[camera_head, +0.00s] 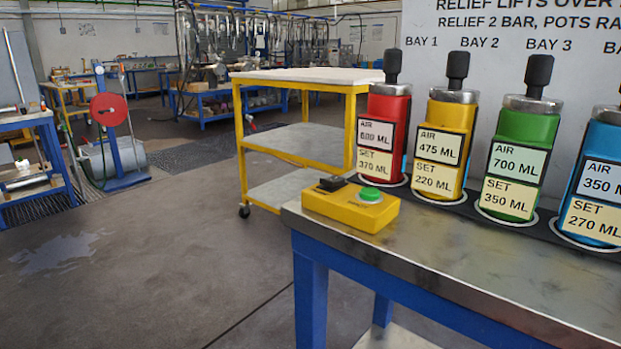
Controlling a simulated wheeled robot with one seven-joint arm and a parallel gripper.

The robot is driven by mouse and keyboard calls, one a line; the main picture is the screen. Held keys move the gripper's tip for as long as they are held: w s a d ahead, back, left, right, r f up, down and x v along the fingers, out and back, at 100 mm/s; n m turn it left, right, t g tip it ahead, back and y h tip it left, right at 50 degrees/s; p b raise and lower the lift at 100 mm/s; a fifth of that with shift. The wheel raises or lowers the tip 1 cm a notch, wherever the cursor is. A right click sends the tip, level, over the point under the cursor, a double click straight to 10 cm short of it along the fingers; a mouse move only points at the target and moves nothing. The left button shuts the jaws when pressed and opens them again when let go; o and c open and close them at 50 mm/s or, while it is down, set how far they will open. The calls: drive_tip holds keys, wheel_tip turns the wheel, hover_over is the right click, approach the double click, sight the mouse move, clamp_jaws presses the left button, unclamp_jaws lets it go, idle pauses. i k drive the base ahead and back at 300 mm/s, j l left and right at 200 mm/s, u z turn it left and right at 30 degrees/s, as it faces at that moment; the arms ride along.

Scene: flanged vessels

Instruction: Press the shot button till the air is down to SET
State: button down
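A yellow box (338,212) with a round green button (370,195) and a small black part (332,183) on top sits at the near left corner of the bench. Behind it stand flanged vessels in a row. The red vessel (402,108) reads AIR 600 ML, SET 370 ML. The yellow vessel (465,110) reads AIR 475 ML, SET 220 ML. The green vessel (537,129) reads AIR 700 ML, SET 350 ML. The blue vessel (608,143), cut by the right edge, reads AIR 350 ML, SET 270 ML. My gripper is not in view.
The metal-topped bench (480,262) has blue legs and clear space in front of the vessels. A white sign (500,45) labels bays behind them. A yellow trolley (300,140) stands behind the bench's left end. The floor (170,270) at left is open.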

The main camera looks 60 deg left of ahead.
sight(367, 194)
drive_tip(key=k+j, duration=0.15)
drive_tip(key=j, duration=0.25)
drive_tip(key=k+j, duration=0.15)
drive_tip(key=j, duration=0.2)
drive_tip(key=k+j, duration=0.15)
drive_tip(key=j, duration=0.25)
drive_tip(key=k+j, duration=0.15)
drive_tip(key=j, duration=0.25)
drive_tip(key=k+j, duration=0.2)
drive_tip(key=j, duration=0.15)
